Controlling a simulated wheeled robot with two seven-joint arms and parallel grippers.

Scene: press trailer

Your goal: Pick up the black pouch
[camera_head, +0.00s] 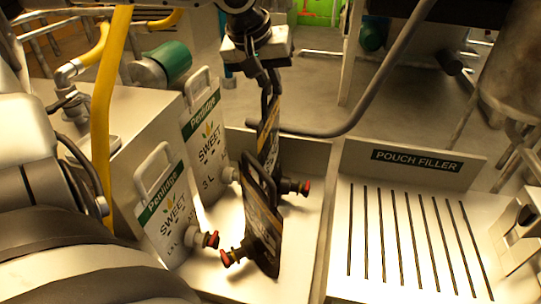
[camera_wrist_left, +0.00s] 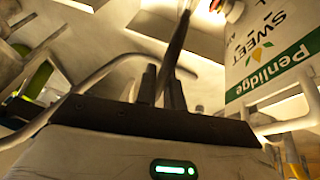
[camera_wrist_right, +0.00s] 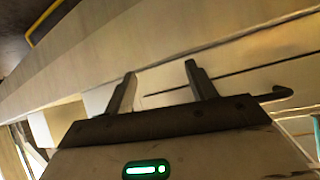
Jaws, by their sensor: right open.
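Two black pouches with looped handles and red-capped spouts show in the head view. The rear black pouch (camera_head: 268,142) stands behind the front black pouch (camera_head: 262,228), which partly hides it. My left gripper (camera_head: 269,82) is above the rear pouch, its fingers closed around the top of the handle. In the left wrist view, the left gripper (camera_wrist_left: 163,85) has the thin dark pouch handle (camera_wrist_left: 177,45) between its close fingers. I cannot tell whether the pouch's bottom touches the tray. My right gripper (camera_wrist_right: 160,80) is open and empty in the right wrist view.
Two white Penlidge pouches, one rear (camera_head: 205,140) and one front (camera_head: 165,215), stand left of the black ones in a pale tray (camera_head: 310,160). The slotted pouch filler (camera_head: 415,245) is at right. A yellow pipe (camera_head: 108,90) rises at left. A grey hose (camera_head: 385,75) curves behind.

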